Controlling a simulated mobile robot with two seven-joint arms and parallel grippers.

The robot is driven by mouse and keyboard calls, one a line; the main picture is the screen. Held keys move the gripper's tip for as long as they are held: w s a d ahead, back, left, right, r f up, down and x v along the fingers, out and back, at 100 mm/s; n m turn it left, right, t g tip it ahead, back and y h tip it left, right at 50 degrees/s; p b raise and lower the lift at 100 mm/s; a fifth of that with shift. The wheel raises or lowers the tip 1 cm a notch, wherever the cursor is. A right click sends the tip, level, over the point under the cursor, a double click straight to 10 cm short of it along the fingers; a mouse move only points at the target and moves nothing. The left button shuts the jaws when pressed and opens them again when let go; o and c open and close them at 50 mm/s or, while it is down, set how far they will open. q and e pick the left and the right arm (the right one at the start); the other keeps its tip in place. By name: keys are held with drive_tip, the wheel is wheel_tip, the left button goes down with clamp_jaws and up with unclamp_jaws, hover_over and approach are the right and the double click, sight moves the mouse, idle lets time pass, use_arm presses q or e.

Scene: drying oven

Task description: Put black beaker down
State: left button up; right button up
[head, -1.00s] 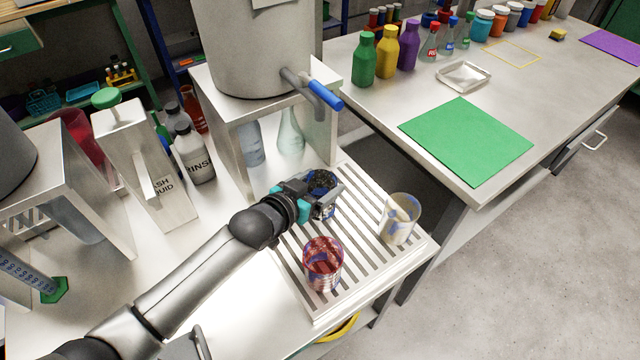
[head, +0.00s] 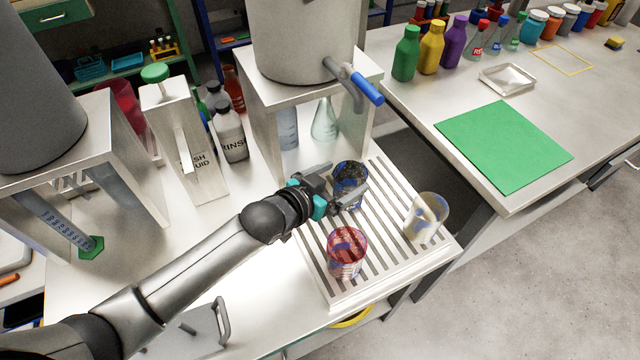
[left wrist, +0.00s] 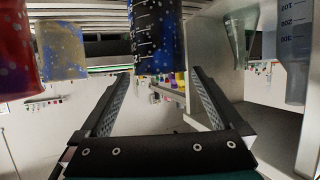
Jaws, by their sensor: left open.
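The black beaker (head: 350,173), dark with blue patches, stands upright on the slatted drying rack, just in front of my left gripper. My left gripper (head: 346,184) is open, with its fingers pointing at the beaker, one partly across its near side. In the left wrist view, which is upside down, the black beaker (left wrist: 157,35) with white graduations shows beyond the open fingertips (left wrist: 160,72), apart from the finger pads. The rack (head: 392,262) also holds a red beaker (head: 346,255) and a pale, yellowish beaker (head: 426,218). My right gripper is not in view.
A metal tank with a blue-handled tap (head: 366,88) stands above a steel stand behind the rack. A rinse bottle (head: 231,135) and wash liquid container (head: 184,150) stand left. A green mat (head: 505,146) lies on the right bench. A gap separates the benches.

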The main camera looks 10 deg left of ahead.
use_arm(q)
drive_tip(key=p+v, duration=0.2)
drive_tip(key=v, duration=0.6)
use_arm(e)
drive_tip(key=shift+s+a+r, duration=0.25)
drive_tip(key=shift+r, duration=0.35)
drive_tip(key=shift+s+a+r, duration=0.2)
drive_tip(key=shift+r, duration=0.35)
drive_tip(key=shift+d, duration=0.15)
use_arm(q)
drive_tip(key=shift+s, duration=0.15)
